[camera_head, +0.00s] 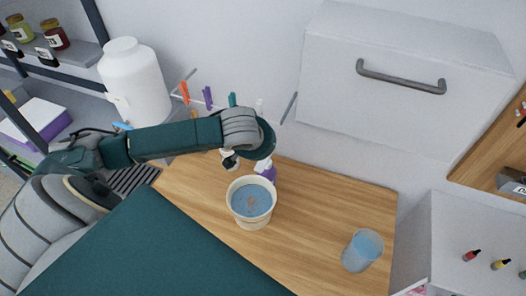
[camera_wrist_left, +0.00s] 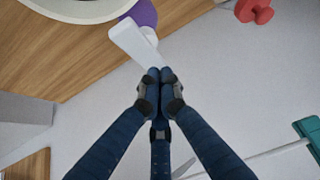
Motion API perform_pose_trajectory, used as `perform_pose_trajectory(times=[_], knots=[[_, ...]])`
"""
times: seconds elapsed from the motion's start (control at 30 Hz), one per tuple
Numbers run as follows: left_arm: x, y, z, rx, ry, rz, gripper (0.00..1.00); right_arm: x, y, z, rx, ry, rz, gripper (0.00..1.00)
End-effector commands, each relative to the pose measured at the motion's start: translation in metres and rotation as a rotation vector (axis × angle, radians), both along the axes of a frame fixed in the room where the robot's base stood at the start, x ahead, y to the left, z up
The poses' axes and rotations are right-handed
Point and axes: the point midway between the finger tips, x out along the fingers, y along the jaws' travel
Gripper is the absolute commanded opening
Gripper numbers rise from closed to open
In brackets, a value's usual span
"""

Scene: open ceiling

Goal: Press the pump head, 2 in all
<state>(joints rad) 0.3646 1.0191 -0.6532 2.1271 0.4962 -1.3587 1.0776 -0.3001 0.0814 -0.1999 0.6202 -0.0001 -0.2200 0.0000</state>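A purple pump bottle (camera_head: 268,173) stands on the wooden countertop behind a cream tub. In the head view its top is largely hidden by my left wrist. In the left wrist view the white pump head (camera_wrist_left: 132,40) sits above the purple body (camera_wrist_left: 143,13). My left gripper (camera_wrist_left: 160,75) is shut, its fingertips together right by the near end of the pump head; I cannot tell whether they touch it. In the head view its fingers are mostly hidden. My right gripper is not in view.
The cream tub (camera_head: 252,222) holds blue liquid with small bits, just in front of the bottle. A clear cup (camera_head: 362,252) with blue contents stands at the right. A large white jar (camera_head: 133,80) is at the left. A white cabinet (camera_head: 410,50) hangs behind. The middle countertop (camera_head: 320,205) is clear.

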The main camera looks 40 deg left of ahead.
Motion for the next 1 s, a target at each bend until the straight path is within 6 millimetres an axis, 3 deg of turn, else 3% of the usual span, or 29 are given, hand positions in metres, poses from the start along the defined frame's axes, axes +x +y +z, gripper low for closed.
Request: perform_pose_trajectory(times=[0.5,1.0], knots=[[-0.001,0.0,-0.021,0.0,0.005,0.001,0.0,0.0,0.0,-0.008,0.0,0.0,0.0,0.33],[-0.002,0.0,-0.008,0.0,0.006,0.0,0.0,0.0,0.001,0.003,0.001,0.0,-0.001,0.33]])
